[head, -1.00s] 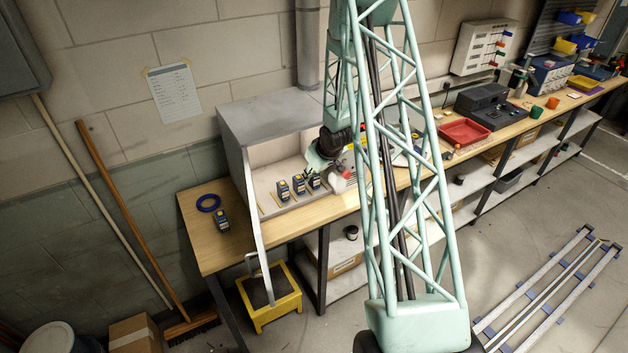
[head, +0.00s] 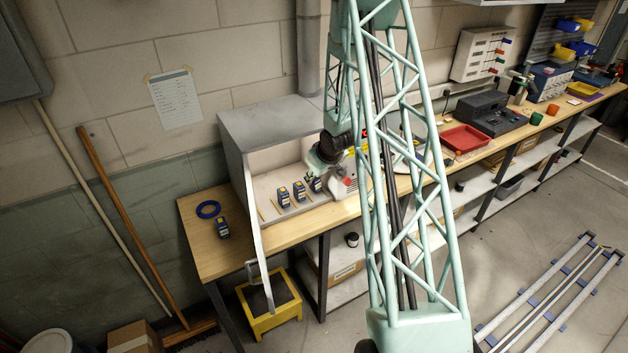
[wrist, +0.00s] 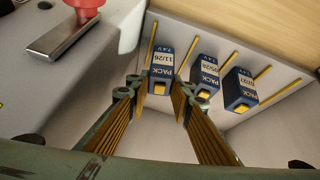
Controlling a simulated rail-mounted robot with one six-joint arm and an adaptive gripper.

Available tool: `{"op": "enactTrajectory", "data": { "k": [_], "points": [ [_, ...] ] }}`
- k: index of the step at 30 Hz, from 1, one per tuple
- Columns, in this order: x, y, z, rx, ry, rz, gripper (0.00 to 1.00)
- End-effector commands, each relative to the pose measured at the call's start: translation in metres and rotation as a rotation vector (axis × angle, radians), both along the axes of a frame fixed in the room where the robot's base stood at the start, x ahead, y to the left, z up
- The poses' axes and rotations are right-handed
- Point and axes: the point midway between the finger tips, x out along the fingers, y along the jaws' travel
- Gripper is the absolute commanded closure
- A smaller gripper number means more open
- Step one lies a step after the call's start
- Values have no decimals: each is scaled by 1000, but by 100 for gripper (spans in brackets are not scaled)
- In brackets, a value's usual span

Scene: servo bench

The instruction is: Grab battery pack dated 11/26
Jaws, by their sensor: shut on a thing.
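The battery pack dated 11/26 (wrist: 160,68) is blue with a white label and a yellow end. In the wrist view it stands between the two fingers of my gripper (wrist: 160,90), which are shut on it. A second pack (wrist: 205,74) and a third pack (wrist: 239,88), dated 07/27, stand in a row to its right, apart from the fingers; the second date is hard to read. In the head view the other packs (head: 284,196) (head: 299,191) stand in the grey open-fronted booth (head: 268,122), left of my gripper (head: 316,182), which partly hides the held pack.
Yellow divider strips (wrist: 187,51) run between the packs. A pale unit with a red knob (wrist: 85,5) is close on the left in the wrist view. Another pack (head: 222,229) and a blue ring (head: 208,210) lie on the bench's left end. A red tray (head: 466,139) is farther right.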

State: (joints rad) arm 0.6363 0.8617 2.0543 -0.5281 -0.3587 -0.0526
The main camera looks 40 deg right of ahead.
Motion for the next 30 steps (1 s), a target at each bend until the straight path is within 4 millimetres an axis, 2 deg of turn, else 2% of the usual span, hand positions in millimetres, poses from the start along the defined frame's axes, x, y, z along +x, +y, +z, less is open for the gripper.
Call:
{"op": "enactTrajectory", "data": {
  "k": [12,23,30],
  "points": [
    [0,0,25,-1,0,-1,91],
    [-45,13,21,1,2,-1,91],
    [-92,28,21,1,2,-1,91]
  ]
}}
